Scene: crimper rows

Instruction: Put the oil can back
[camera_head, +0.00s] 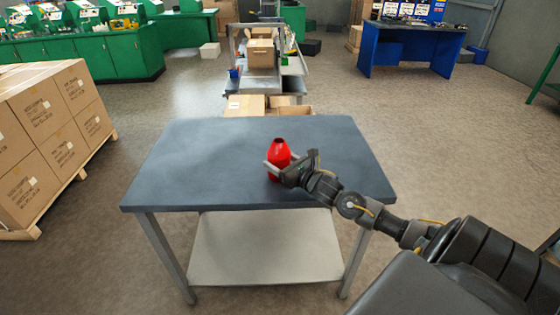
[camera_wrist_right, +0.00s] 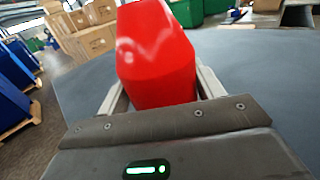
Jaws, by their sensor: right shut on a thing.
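The red oil can (camera_head: 280,153) is upright at the middle of the grey-blue table top (camera_head: 200,165). My right gripper (camera_head: 279,169) reaches in from the right and is shut on the can, one finger on each side. In the right wrist view the can (camera_wrist_right: 155,55) fills the space between the two pale fingers of the gripper (camera_wrist_right: 160,90). Whether the can's base touches the table is hard to tell, as the gripper hides part of it. My left gripper is not in view.
The rest of the table top is bare. A lower shelf (camera_head: 265,250) is empty. Stacked cartons (camera_head: 40,135) on a pallet stand at the left. A cart with boxes (camera_head: 262,55) is behind the table. Green benches (camera_head: 95,58) and a blue bench (camera_head: 410,50) stand farther back.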

